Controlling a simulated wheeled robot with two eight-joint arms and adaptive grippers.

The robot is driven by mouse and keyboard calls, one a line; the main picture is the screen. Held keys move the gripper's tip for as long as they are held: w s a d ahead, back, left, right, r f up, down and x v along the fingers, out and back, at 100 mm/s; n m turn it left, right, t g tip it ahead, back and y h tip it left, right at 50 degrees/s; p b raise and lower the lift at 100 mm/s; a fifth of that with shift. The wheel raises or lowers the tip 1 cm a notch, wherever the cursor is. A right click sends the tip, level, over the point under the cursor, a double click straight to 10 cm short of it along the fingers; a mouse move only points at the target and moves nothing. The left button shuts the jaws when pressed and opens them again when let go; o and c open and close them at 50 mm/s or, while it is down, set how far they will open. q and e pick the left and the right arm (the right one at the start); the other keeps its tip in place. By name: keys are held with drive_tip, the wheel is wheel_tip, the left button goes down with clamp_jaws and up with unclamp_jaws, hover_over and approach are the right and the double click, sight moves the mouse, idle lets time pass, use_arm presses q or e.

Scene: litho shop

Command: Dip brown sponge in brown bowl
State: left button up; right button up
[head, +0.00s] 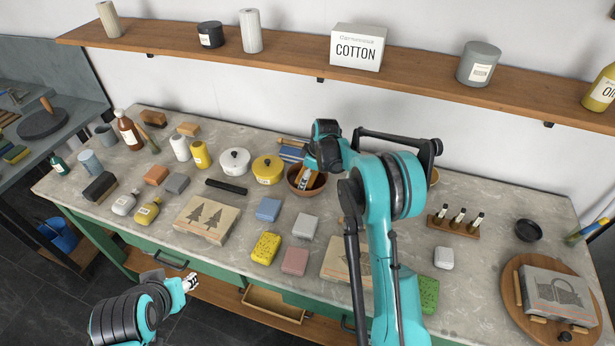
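The brown bowl (293,186) stands at the back middle of the table, partly covered by my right arm. My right gripper (306,184) points down into it. An orange-brown block, the brown sponge (303,183), shows between its fingers, inside the bowl's rim. Whether the sponge touches the bowl's bottom is hidden. My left gripper (191,283) is low in front of the table's front edge, away from the bowl; its fingers are too small to tell open from shut.
A yellow pot (268,169) and a white pot (235,161) stand just left of the bowl. Blue (268,209), grey (305,226), pink (294,261) and yellow (265,248) sponges lie in front. A shelf (290,66) runs above the back. A drawer (272,304) is open below.

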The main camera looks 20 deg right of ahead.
drive_tip(key=shift+r, duration=0.15)
drive_tip(key=shift+r+p, duration=2.4)
drive_tip(key=shift+r, duration=1.55)
wheel_tip(320, 180, up, 4)
drive_tip(key=shift+p, duration=1.15)
drive_tip(key=shift+s+f, duration=0.1)
drive_tip(key=shift+s, duration=0.05)
